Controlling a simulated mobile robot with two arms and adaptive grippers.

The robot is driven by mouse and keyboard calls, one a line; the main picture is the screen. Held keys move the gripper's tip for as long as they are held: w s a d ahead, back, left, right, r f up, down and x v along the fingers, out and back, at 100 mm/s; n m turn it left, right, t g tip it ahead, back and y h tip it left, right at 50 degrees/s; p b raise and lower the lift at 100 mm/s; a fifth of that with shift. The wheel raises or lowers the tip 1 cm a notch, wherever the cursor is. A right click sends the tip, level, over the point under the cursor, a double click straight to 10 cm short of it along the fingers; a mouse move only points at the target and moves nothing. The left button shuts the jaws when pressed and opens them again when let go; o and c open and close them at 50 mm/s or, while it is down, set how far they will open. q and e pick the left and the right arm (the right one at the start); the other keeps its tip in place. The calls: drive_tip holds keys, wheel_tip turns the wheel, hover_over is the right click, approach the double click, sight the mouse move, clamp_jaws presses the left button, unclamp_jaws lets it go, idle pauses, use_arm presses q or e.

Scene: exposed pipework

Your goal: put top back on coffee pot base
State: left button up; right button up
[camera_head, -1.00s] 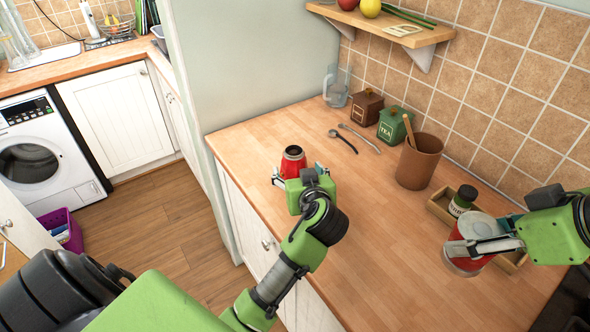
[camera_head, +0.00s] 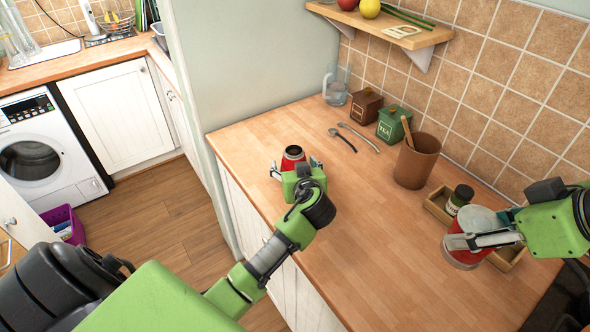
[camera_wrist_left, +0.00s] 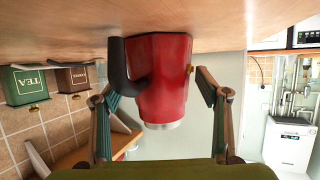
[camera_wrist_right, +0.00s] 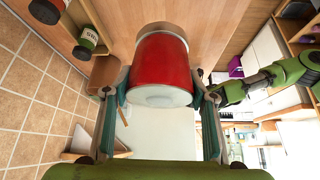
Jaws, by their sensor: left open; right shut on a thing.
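A red faceted pot part with a black handle (camera_wrist_left: 165,85) stands on the counter. In the head view its narrow dark-rimmed upper end (camera_head: 293,153) shows. My left gripper (camera_head: 297,166) is open with a finger on each side of it, and gaps show beside it in the left wrist view. My right gripper (camera_head: 480,228) is shut on a second red cylindrical part (camera_head: 466,256) with a pale flat upper end. In the right wrist view this part (camera_wrist_right: 161,70) has a metal band at its lower end. I cannot tell which part is the top and which the base.
A wooden tray (camera_head: 436,207) with a small dark jar (camera_head: 459,197) is behind my right gripper. A brown pot (camera_head: 416,162), green tea tin (camera_head: 392,124), brown tin (camera_head: 366,103), glass jug (camera_head: 336,92) and two spoons (camera_head: 343,141) line the back. The counter between my grippers is clear.

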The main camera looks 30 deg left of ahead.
use_arm(q)
drive_tip(key=shift+d, duration=0.1)
drive_tip(key=shift+r, duration=0.1)
drive_tip(key=c, duration=1.5)
drive_tip(key=shift+r, duration=0.1)
drive_tip(key=shift+r+b, duration=0.7)
drive_tip(key=shift+r, duration=4.25)
use_arm(e)
drive_tip(key=shift+f, duration=0.7)
use_arm(q)
drive_tip(key=o, duration=0.9)
drive_tip(key=shift+c, duration=0.2)
drive_tip(key=c, duration=1.2)
